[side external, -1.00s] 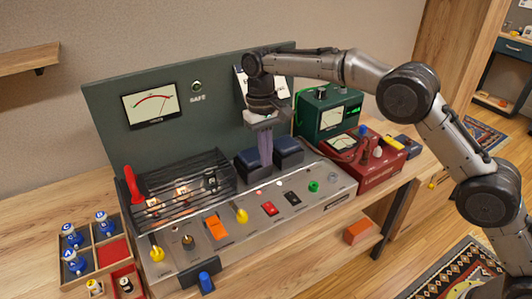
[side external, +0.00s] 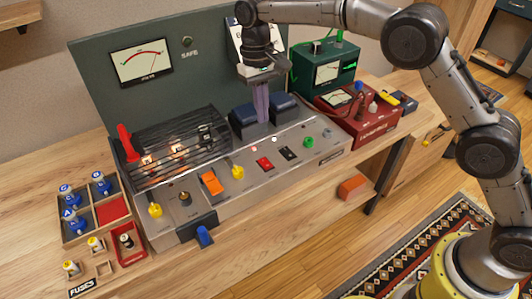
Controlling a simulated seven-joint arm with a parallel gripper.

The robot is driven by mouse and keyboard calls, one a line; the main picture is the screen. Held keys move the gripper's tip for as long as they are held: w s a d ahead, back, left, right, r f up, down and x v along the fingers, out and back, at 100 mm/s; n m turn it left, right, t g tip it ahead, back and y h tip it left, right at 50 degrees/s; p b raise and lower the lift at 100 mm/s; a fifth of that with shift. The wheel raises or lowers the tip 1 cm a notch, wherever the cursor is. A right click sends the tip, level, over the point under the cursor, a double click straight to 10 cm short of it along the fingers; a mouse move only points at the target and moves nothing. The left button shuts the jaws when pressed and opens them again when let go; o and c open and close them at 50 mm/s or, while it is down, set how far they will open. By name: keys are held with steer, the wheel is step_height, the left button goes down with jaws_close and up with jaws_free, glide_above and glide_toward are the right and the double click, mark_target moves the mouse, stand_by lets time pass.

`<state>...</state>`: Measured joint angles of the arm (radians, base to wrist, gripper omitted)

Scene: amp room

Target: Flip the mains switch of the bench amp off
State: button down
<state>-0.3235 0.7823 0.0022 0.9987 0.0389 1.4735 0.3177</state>
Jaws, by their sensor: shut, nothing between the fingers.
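The bench amp (side external: 222,200) is a long grey chassis on the wooden bench. My gripper (side external: 262,118) points down, shut and empty, over the rear of the amp by two dark blue blocks (side external: 244,114). It is behind the red and black rockers in the picture and appears clear of both. Whether the fingertips touch the chassis is unclear.
A black cage with a red lever (side external: 126,139) covers glowing parts at the amp's left. A tall green panel (side external: 110,100) rises behind. Green (side external: 325,72) and red (side external: 357,124) instruments stand right. A fuse tray (side external: 90,240) lies left.

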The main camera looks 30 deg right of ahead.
mark_target(264, 162)
steer(key=f, duration=0.4)
steer(key=s+f, duration=0.1)
steer(key=f, duration=0.8)
steer(key=shift+s+f, duration=0.4)
steer(key=shift+s+f, duration=0.1)
steer(key=shift+f, duration=0.25)
steer(key=shift+w+r, duration=0.1)
steer(key=shift+w, duration=0.7)
steer(key=shift+r, duration=0.1)
step_height(264, 162, up, 14)
steer(key=w, duration=0.1)
steer(key=shift+w, duration=0.35)
steer(key=shift+d, duration=0.1)
